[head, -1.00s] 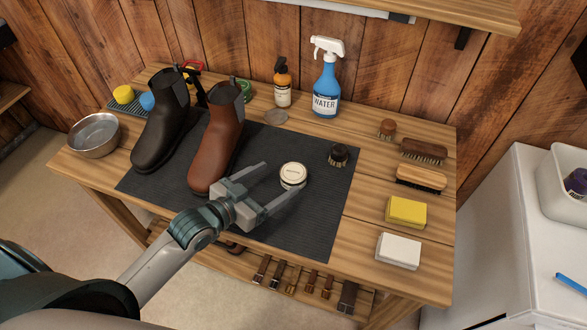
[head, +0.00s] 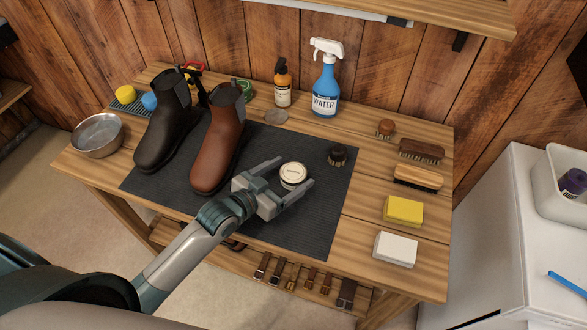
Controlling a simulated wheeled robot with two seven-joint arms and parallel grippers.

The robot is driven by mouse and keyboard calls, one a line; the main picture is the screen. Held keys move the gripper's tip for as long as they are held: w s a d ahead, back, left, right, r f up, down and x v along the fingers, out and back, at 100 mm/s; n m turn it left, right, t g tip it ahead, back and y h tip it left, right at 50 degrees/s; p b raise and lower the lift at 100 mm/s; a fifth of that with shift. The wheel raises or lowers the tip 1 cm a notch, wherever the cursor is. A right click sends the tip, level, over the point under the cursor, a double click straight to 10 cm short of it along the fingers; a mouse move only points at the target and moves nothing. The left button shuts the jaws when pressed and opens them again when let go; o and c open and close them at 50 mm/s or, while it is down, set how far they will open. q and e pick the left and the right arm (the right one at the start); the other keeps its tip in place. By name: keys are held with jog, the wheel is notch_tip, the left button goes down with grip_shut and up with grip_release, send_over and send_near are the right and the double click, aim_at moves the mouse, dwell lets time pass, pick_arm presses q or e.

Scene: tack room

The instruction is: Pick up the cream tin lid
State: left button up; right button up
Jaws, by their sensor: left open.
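The round cream tin (head: 291,184) stands on the dark mat, right of the brown boot. Its pale cream tin lid (head: 294,171) with small dark lettering sits on top. My left gripper (head: 295,172) reaches in from the lower left and is open. One finger is on the far-left side of the tin and the other on its near-right side, so the tin shows between them. I cannot tell whether either finger touches it. The lower near side of the tin is partly hidden by the gripper. My right gripper is not in view.
A brown boot (head: 218,152) and a black boot (head: 168,128) stand left of the gripper. The mat's front right is clear.

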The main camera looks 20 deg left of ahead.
aim_at(289, 176)
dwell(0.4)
pick_arm(q)
jog(key=c, duration=1.1)
jog(key=shift+r, duration=0.45)
notch_tip(289, 176, up, 3)
jog(key=shift+d+r+b, duration=0.1)
jog(key=shift+r+b, duration=0.1)
jog(key=shift+b, duration=0.5)
jog(key=s+d+r+b, duration=0.1)
jog(key=s+d+r, duration=0.1)
jog(key=d+r, duration=0.4)
jog(key=d, duration=0.5)
jog(key=shift+s+r+b, duration=0.35)
jog(key=shift+b, duration=0.05)
jog(key=shift+d, duration=0.1)
